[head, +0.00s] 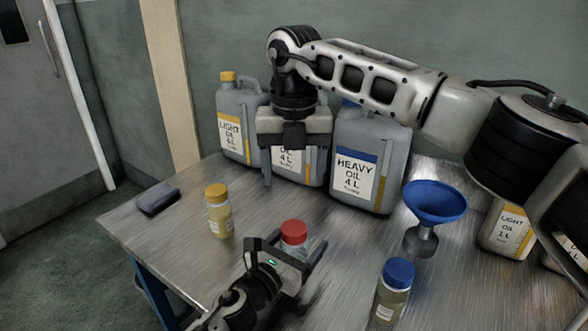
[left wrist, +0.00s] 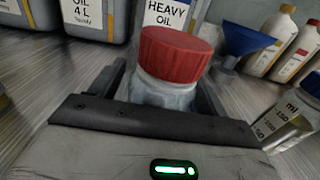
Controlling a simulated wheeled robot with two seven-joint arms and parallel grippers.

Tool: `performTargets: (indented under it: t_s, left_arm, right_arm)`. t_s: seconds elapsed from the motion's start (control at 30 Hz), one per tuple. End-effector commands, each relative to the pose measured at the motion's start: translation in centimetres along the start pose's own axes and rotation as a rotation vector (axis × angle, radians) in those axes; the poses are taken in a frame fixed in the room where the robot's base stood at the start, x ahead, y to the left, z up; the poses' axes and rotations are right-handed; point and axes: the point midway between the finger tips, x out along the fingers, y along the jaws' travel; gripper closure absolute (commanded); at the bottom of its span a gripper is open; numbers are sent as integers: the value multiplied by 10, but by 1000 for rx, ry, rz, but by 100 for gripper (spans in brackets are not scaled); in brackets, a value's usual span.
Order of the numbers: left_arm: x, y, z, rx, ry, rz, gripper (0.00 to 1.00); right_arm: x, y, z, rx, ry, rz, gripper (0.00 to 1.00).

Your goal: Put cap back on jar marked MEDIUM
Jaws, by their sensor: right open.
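A clear jar with a red cap (head: 293,230) stands mid-table; its label is hidden, so I cannot read MEDIUM on it. The red cap (left wrist: 177,55) sits on top of the jar (left wrist: 160,90) in the left wrist view; how firmly it is seated I cannot tell. My left gripper (head: 291,254) is low at the near side of this jar, its fingers spread on either side with a gap visible. My right gripper (head: 295,174) is open and empty, pointing down above the table's back, in front of the middle canister.
A yellow-capped jar (head: 218,211) stands left, a blue-capped jar (head: 393,290) right. A blue funnel (head: 435,202) stands behind the latter. Large canisters, including HEAVY OIL (head: 368,160) and LIGHT OIL (head: 237,125), line the back. A dark sponge-like block (head: 158,198) lies at the left edge.

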Motion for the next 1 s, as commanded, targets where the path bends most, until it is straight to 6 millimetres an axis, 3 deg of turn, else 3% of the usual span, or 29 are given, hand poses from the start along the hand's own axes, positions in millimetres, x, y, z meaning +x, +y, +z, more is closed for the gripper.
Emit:
performTargets:
  t_s: [0.17, 0.33, 0.8, 1.0]
  left_arm:
    - [-1, 0, 0, 0, 0, 0, 24]
    - [-17, 1, -1, 1, 2, 1, 24]
    - [-125, 0, -3, 0, 3, -1, 24]
    - [-152, 0, -2, -1, 1, 0, 24]
  right_arm:
    - [0, 0, 0, 0, 0, 0, 31]
    - [-2, 0, 0, 0, 0, 0, 31]
    - [8, 0, 0, 0, 0, 0, 31]
    - [13, 0, 0, 0, 0, 0, 31]
